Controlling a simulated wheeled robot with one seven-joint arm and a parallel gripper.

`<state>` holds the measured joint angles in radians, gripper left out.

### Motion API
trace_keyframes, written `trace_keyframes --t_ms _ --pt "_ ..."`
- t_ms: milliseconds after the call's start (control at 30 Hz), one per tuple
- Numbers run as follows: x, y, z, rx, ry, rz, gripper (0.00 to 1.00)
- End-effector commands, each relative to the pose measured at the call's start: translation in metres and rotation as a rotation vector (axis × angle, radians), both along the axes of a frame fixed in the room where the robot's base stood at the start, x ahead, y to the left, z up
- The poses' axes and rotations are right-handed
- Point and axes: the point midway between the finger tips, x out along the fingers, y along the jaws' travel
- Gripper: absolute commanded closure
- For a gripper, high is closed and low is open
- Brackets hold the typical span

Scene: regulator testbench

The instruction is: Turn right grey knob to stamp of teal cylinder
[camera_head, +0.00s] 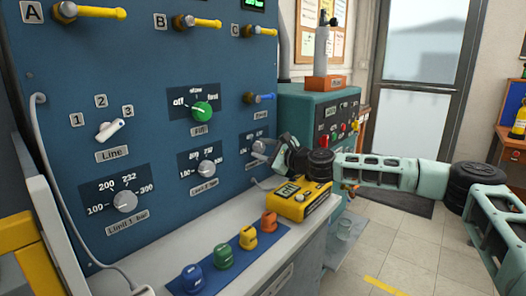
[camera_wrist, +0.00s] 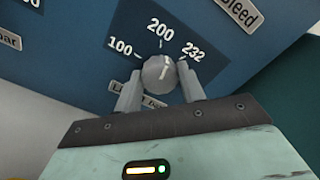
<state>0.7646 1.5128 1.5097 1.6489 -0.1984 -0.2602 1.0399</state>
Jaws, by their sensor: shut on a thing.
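The right grey knob (camera_wrist: 157,74) sits on the blue panel between the two fingers of my gripper (camera_wrist: 159,88) in the wrist view. The fingers are shut on its sides. Its white mark points up, close to the 200 label and slightly toward 232; 100 is at the left. In the head view my gripper (camera_head: 270,153) reaches the panel at this knob (camera_head: 258,147) and partly hides its dial. I see no clearly teal cylinder. A grey cylinder (camera_head: 321,52) stands in an orange base on the teal cabinet; no stamp is readable.
Two other grey knobs, the middle (camera_head: 207,168) and left (camera_head: 125,201), are on the panel, with a green knob (camera_head: 202,111) above. A yellow meter (camera_head: 300,203) lies on the bench below my gripper. Several coloured knobs stand on a blue mat (camera_head: 215,285).

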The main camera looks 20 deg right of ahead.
Motion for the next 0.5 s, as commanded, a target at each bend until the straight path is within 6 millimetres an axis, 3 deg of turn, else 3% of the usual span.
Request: trace_keyframes --t_ms 500 --pt "-0.0001 -0.0008 -0.0023 0.380 0.278 -0.002 0.83"
